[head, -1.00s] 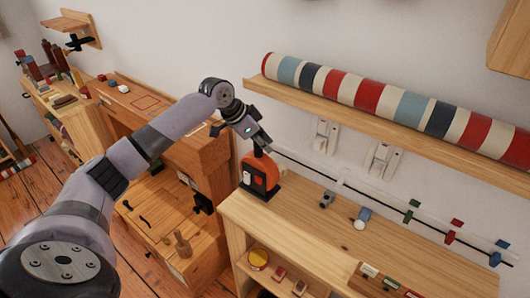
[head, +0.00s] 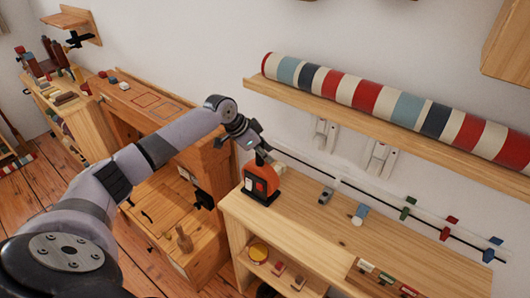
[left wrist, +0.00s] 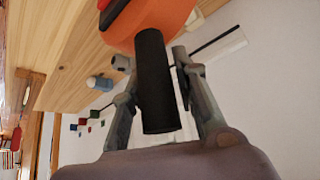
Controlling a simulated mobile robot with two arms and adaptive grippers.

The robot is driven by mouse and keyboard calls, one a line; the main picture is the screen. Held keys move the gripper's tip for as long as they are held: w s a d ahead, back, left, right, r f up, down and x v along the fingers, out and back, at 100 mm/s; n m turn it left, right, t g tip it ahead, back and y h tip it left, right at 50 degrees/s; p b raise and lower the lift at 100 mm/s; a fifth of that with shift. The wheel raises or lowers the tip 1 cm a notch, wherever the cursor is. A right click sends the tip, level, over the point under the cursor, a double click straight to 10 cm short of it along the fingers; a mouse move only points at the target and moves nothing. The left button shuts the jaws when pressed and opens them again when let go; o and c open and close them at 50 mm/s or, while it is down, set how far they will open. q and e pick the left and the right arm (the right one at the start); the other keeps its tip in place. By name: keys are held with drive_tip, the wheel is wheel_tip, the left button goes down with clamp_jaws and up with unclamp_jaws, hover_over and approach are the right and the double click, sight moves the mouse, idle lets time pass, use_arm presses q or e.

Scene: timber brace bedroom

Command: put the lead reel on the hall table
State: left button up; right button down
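The lead reel (head: 261,182) is orange with a black base and a black handle. In the head view it is upright at the left end of a light wooden shelf unit (head: 300,215); whether its base touches the top is hard to tell. My left gripper (head: 262,156) is at the reel's handle from above. In the left wrist view the black handle (left wrist: 157,85) stands between the two fingers (left wrist: 155,62), and the orange body (left wrist: 150,20) is beyond it. The fingers look closed on the handle. My right gripper is not in view. No table is marked as the hall table.
A striped roll (head: 400,105) lies on a wall shelf (head: 370,120) above the unit. A wooden desk (head: 185,135) with red outlines stands left. Bare floor (head: 80,180) shows at left.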

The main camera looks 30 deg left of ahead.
use_arm(q)
drive_tip(key=shift+o, duration=1.3)
drive_tip(key=shift+r, duration=0.15)
drive_tip(key=shift+s+a+r, duration=0.15)
drive_tip(key=shift+r, duration=0.05)
drive_tip(key=b+v, duration=0.2)
drive_tip(key=v, duration=0.9)
drive_tip(key=shift+r+b, duration=0.15)
drive_tip(key=shift+b, duration=0.25)
drive_tip(key=shift+s, duration=0.15)
